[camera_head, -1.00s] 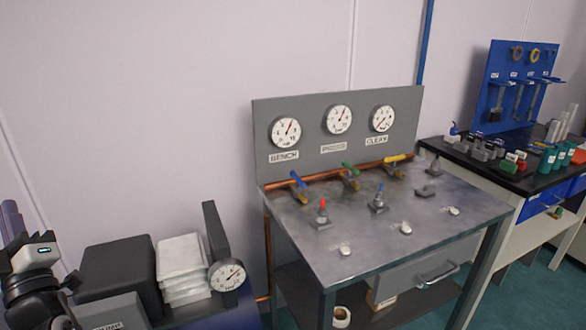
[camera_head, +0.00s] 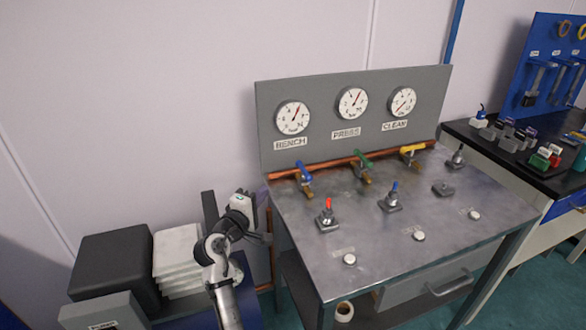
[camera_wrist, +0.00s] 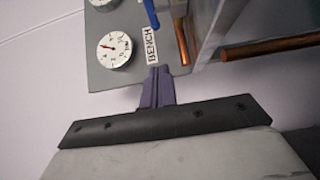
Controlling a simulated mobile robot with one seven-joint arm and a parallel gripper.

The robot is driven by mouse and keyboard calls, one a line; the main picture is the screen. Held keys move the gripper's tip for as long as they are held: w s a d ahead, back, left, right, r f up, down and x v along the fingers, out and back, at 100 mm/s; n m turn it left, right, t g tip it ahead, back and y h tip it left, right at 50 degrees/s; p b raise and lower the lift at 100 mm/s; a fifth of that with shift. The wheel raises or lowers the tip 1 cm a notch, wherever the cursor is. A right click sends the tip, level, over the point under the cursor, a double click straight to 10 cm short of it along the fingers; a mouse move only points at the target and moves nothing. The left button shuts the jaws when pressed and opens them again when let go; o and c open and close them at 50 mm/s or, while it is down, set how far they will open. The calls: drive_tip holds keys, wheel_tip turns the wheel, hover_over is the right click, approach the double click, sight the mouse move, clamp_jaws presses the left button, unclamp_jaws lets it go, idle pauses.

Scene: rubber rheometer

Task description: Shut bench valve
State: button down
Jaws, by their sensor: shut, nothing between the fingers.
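The bench valve has a blue lever (camera_head: 304,171) on a brass stub at the left end of the copper pipe, below the gauge labelled BENCH (camera_head: 293,118). The lever lies roughly in line with its stub. In the wrist view part of the blue lever (camera_wrist: 151,13) shows at the top edge, beside the BENCH label. My gripper (camera_wrist: 157,88) is shut and empty, its purple fingers pointing toward the label and panel edge. In the head view my arm stands left of the bench, with the gripper apart from the lever.
A green lever (camera_head: 363,159) and a yellow lever (camera_head: 413,149) sit farther right on the copper pipe (camera_head: 338,163). Red (camera_head: 327,212) and blue toggles (camera_head: 391,196) stand on the metal bench top (camera_head: 330,262). A black box (camera_head: 112,262) and white stack (camera_head: 178,262) stand left of the bench.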

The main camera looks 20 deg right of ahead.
sight(304, 173)
drive_tip(key=p+x, duration=0.1)
drive_tip(key=x, duration=0.3)
drive_tip(key=p+x, duration=0.1)
drive_tip(key=x, duration=0.4)
drive_tip(key=shift+w+d+r+p, duration=0.15)
drive_tip(key=shift+r+p, duration=0.05)
drive_tip(key=shift+p, duration=0.15)
drive_tip(key=d, duration=0.1)
drive_tip(key=d+p, duration=0.1)
drive_tip(key=d, duration=0.1)
drive_tip(key=shift+w+d, duration=0.2)
drive_tip(key=shift+w, duration=0.05)
drive_tip(key=shift+d+f+p, duration=0.15)
drive_tip(key=shift+d+p, duration=0.2)
drive_tip(key=shift+d, duration=0.1)
